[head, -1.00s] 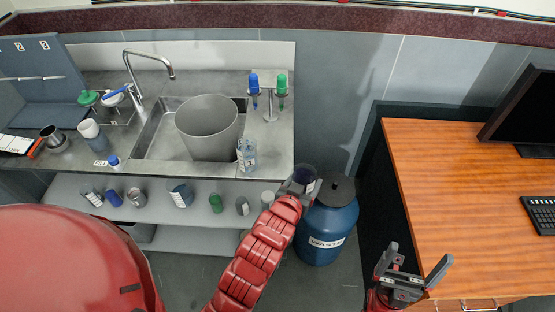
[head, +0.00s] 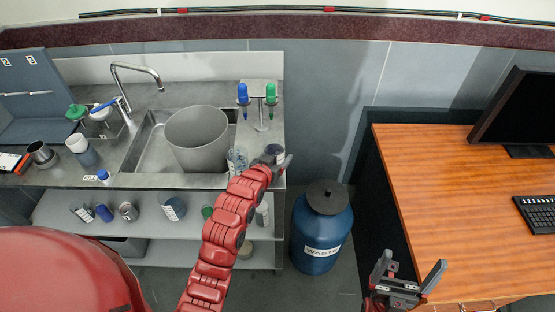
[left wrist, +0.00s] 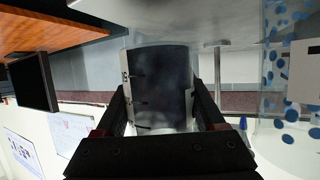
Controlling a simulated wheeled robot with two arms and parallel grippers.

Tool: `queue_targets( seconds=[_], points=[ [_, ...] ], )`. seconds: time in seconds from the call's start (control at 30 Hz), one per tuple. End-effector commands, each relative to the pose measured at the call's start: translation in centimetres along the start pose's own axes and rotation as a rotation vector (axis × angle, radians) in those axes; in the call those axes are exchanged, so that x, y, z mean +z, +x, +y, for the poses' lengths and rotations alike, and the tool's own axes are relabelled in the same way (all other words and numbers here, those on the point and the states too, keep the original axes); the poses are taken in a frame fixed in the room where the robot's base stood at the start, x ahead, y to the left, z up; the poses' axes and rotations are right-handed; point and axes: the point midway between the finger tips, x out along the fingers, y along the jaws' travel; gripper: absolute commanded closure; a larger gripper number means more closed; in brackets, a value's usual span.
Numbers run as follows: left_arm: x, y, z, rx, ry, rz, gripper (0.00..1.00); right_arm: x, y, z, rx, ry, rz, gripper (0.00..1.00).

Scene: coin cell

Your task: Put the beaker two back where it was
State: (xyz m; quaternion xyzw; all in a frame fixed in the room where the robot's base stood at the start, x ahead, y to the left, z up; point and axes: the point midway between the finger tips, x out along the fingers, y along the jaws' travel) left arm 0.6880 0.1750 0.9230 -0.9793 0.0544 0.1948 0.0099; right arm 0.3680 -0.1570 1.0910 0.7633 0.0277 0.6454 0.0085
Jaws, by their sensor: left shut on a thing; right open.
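My left gripper (head: 279,162) is at the right front corner of the steel counter (head: 260,145). It is shut on a beaker (left wrist: 160,80), which fills the space between the fingers in the left wrist view. The beaker looks dark inside and has marks on its side. In the head view it is small and partly hidden, so I cannot tell whether it touches the counter. A clear container (head: 236,158) stands just left of it; its blue-dotted side (left wrist: 285,75) shows close by in the left wrist view. My right gripper (head: 408,275) is open and empty by the desk.
A large grey bucket (head: 197,140) stands in the sink, left of the gripper. A stand (head: 260,110) with blue and green pipettes is behind it. A blue waste drum (head: 322,225) is on the floor to the right. Several vessels line the shelf (head: 150,226) below.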

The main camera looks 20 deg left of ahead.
Motion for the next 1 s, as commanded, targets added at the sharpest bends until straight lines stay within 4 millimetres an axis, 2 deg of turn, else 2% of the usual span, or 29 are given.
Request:
queue_targets(
  seconds=[0.03, 0.13, 0.53, 0.57, 0.6, 0.7, 1.0],
  points=[
    [0.5, 0.1, 0.1, 0.0, 0.0, -0.006, 0.89, -0.1, 0.9, 0.0, 0.0, 0.0, 0.0, 0.0],
    [1.8, 0.7, 0.1, 0.0, 0.001, -0.006, 0.89, -0.2, 1.3, 0.1, 0.0, 0.0, 0.0, 0.0],
    [2.6, 1.0, 0.0, -0.001, 0.002, 0.001, 0.89, -0.1, 0.7, 0.0, 0.0, 0.0, 0.0, 0.0],
    [2.5, 1.0, 0.0, -0.001, 0.002, 0.001, 0.26, -0.1, 0.8, 0.0, 0.0, 0.0, 0.0, 0.0],
    [2.4, 1.0, 0.0, -0.001, 0.002, 0.001, 0.18, -0.1, 0.9, 0.1, 0.0, 0.0, 0.0, 0.0],
    [2.4, 1.0, 0.0, -0.001, 0.002, 0.001, 0.0, -0.2, 0.9, 0.0, 0.0, 0.0, 0.0, 0.0],
    [2.1, 0.8, 0.0, -0.001, 0.002, 0.001, 0.0, -0.2, 1.3, 0.1, 0.0, 0.0, 0.0, 0.0]
  ],
)
